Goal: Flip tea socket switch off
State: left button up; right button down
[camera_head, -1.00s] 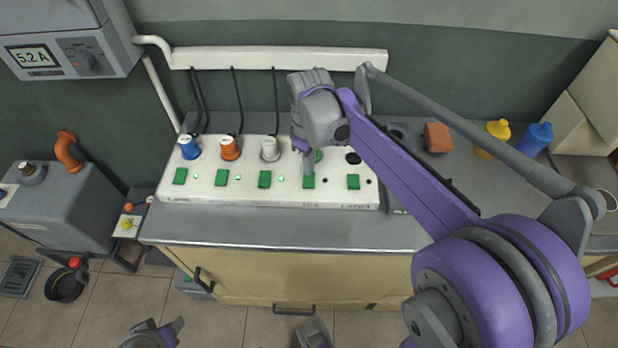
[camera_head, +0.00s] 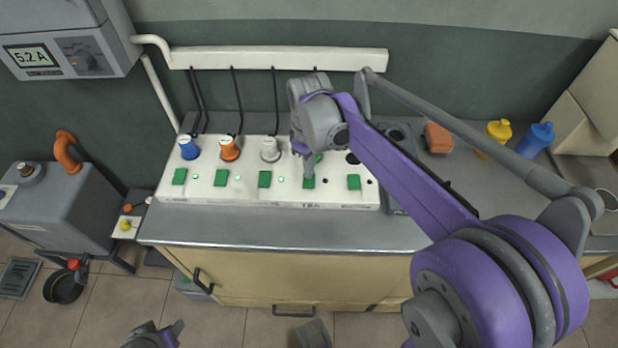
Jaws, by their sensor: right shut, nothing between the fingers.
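A long white socket panel (camera_head: 240,188) lies on the grey counter, with a row of green switches along its front. The tea switch (camera_head: 308,182) is the green one above a label that seems to read TEA. My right gripper (camera_head: 307,172) is shut and empty, pointing down at the tea switch; its tips are at the switch's upper edge, and I cannot tell whether they touch. The tea plug behind is mostly hidden by the gripper, with a bit of green showing. My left gripper (camera_head: 160,335) is low at the bottom edge, away from the panel, its jaws unclear.
Blue (camera_head: 188,147), orange (camera_head: 229,148) and white (camera_head: 270,149) plugs with black cords stand in the panel's other sockets. An orange sponge (camera_head: 438,138) and yellow (camera_head: 497,132) and blue (camera_head: 535,140) bottles stand at right. A meter (camera_head: 70,55) reads 5.2 A.

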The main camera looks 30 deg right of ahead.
notch_tip(320, 180, up, 7)
jog(key=p, duration=0.5)
dwell(0.6)
jog(key=s+a+m+t+p, duration=0.2)
jog(key=s+a, duration=0.1)
jog(key=s, duration=0.4)
jog(key=s+a+f+m+t+p, duration=0.1)
jog(key=s+a+m+t+p, duration=0.2)
jog(key=s, duration=0.5)
jog(key=shift+s+a+f+m, duration=0.25)
jog(key=shift+a+f+m, duration=0.05)
jog(key=shift+a, duration=0.1)
jog(key=shift+d, duration=0.15)
